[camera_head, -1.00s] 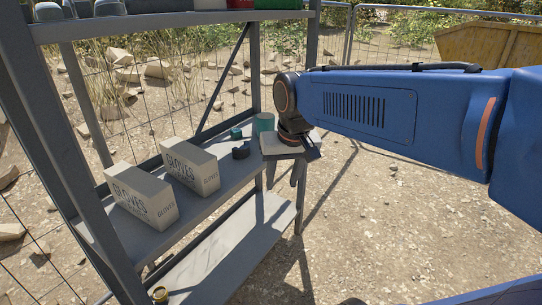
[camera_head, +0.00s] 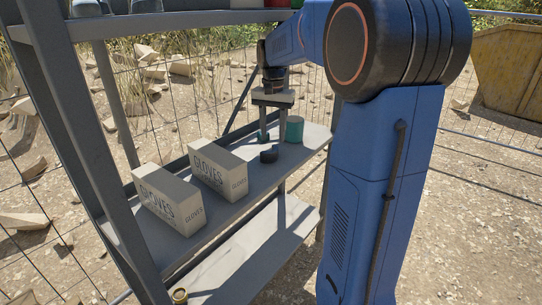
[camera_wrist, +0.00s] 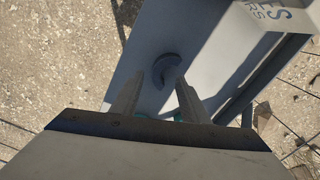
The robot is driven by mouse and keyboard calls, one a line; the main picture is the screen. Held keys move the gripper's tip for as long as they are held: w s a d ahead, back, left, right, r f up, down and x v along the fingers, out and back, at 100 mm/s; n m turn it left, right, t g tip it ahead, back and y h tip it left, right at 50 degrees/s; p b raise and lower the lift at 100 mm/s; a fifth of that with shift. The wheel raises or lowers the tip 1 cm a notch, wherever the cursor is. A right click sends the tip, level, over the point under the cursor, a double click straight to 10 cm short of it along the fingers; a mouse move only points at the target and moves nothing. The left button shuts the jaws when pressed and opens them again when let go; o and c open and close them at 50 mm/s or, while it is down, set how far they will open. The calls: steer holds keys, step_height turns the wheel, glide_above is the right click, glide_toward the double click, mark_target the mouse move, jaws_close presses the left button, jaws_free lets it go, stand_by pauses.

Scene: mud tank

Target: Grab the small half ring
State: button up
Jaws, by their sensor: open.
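A small dark half ring (camera_head: 269,156) lies on the middle shelf (camera_head: 237,208) of the grey rack, near the shelf's right end. In the wrist view its curved shape (camera_wrist: 165,69) shows just beyond the fingertips, between their lines. My gripper (camera_head: 274,138) points down over the shelf, a little behind the half ring in the head view. Its fingers (camera_wrist: 160,80) are apart with nothing between them. I cannot tell the exact height of the fingertips above the shelf.
A larger teal cylinder (camera_head: 294,129) stands right of my gripper, and a small teal piece (camera_head: 262,138) sits close by its fingers. Two glove boxes (camera_head: 168,200) (camera_head: 218,168) stand to the left. A rack post (camera_head: 75,130) and upper shelf (camera_head: 165,27) border the space.

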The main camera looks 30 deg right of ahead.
mark_target(273, 150)
steer(key=shift+d+f, duration=0.1)
steer(key=shift+f, duration=3.6)
jaws_close()
